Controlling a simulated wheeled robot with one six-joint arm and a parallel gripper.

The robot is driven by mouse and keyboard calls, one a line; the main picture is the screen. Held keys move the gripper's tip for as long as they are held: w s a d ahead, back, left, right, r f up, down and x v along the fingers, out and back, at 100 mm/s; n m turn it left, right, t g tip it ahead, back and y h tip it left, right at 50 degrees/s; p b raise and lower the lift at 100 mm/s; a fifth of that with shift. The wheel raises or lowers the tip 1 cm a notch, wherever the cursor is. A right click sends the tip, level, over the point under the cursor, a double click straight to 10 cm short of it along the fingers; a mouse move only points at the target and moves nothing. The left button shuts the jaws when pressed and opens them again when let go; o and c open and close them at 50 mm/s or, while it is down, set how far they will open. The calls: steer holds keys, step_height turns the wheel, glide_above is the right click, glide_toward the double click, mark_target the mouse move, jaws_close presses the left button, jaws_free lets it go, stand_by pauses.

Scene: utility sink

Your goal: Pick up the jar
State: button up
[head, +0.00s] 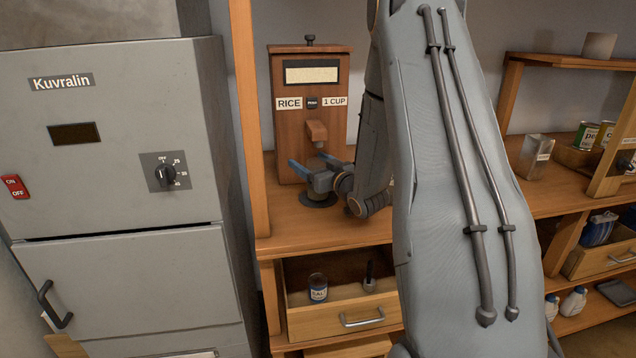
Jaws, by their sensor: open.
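My gripper (314,168) is open, with its blue fingertips spread just below the spout of the wooden rice dispenser (287,138). A dark round object (318,200) is on the wooden counter directly under the gripper; I cannot tell whether it is a jar or a base plate. No clear jar shows between the fingers. A small container labelled SALT (318,288) stands in the open drawer below the counter, apart from the gripper. My arm covers the counter to the right of the dispenser.
A grey Kuvralin cabinet (110,185) with a dial stands at the left. A wooden post (247,110) rises between it and the dispenser. The open drawer (340,322) juts out below the counter. At the right, shelves hold a metal tin (533,157), cans (586,135) and white bottles (573,301).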

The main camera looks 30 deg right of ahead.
steer(key=c, duration=1.7)
jaws_close()
steer(key=shift+r, duration=0.1)
